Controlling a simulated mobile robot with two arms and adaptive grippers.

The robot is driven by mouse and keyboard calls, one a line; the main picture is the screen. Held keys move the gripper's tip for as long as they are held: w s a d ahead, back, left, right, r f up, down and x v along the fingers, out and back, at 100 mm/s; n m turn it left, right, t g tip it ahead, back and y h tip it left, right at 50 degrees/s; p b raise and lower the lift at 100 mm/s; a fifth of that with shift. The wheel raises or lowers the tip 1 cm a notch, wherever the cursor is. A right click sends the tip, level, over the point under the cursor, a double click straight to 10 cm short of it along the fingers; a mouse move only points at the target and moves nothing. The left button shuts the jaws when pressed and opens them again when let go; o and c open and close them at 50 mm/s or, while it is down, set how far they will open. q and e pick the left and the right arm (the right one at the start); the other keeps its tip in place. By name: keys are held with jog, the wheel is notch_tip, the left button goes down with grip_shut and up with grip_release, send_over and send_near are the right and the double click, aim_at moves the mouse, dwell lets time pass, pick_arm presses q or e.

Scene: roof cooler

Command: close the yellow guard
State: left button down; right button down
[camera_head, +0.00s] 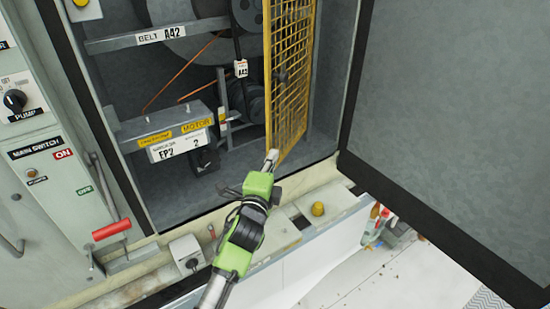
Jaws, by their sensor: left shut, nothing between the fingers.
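The yellow guard (293,60) is a mesh panel in a yellow frame, standing swung out at an angle on the right side of the open cabinet. A dark knob (281,75) sits on its mesh. The belt, pulley and motor to its left are uncovered. My left gripper (271,158), green and black, is shut and empty. Its fingertips are at the guard's lower left corner; I cannot tell whether they touch it. My right gripper is not in view.
The grey cabinet door (460,110) stands open at the right. A switch panel (50,170) with a red-handled lever (111,229) is at the left. A yellow button (317,209) and a grey box (186,252) sit on the front ledge. Motor labels (180,145) hang inside.

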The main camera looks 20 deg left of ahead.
pick_arm(q)
jog(key=w+a, duration=0.2)
jog(key=a, duration=0.5)
jog(key=w+a, duration=0.3)
jog(key=a, duration=0.4)
jog(key=shift+a+r+p, duration=0.35)
jog(key=shift+p, duration=0.1)
